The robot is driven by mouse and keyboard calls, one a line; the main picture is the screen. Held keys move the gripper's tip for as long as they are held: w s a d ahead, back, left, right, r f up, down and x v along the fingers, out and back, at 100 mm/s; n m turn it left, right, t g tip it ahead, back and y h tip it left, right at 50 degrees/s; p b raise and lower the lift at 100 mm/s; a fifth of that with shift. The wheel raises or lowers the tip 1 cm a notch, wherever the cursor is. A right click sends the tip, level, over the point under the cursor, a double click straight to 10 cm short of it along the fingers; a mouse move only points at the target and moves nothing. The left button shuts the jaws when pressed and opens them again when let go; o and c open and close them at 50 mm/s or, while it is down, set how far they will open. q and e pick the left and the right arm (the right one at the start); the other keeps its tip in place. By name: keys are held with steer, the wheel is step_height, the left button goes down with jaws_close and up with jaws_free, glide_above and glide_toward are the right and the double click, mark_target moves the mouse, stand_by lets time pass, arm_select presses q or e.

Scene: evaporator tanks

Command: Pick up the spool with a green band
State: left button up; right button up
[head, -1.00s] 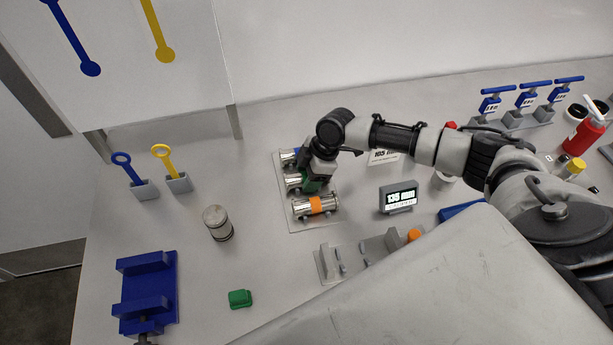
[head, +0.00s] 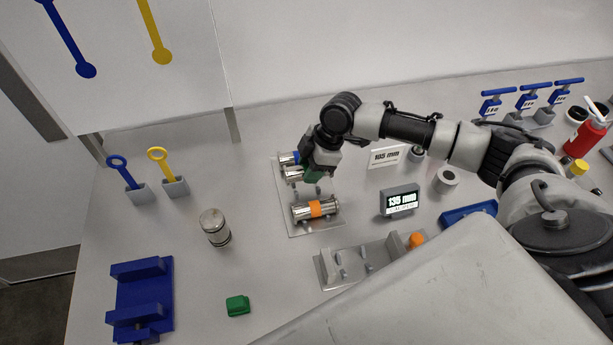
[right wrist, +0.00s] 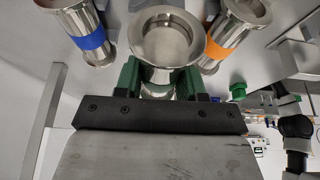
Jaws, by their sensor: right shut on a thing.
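My right gripper (head: 314,176) is shut on a silver spool (head: 293,174), just above the grey plate (head: 336,224). In the right wrist view, this spool (right wrist: 166,42) sits between the green fingers (right wrist: 160,80), its flanged end toward the camera. The fingers cover its middle, so I cannot make out its band. A blue-banded spool (head: 287,158) lies behind it on the plate, partly hidden; it also shows in the right wrist view (right wrist: 90,36). An orange-banded spool (head: 302,211) lies in front; it also shows in the right wrist view (right wrist: 224,34). My left gripper is out of view.
A "135 mm" display (head: 399,202) and a "105 mm" sign (head: 386,157) stand to the right. A grey fixture (head: 345,276) lies in front.

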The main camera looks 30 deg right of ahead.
arm_select(q)
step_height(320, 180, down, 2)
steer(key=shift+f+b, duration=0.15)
steer(key=shift+b, duration=0.85)
arm_select(e)
steer(key=s+d+r, duration=0.3)
steer(key=s+r, duration=0.3)
steer(key=s, duration=0.4)
steer(key=shift+s, duration=0.15)
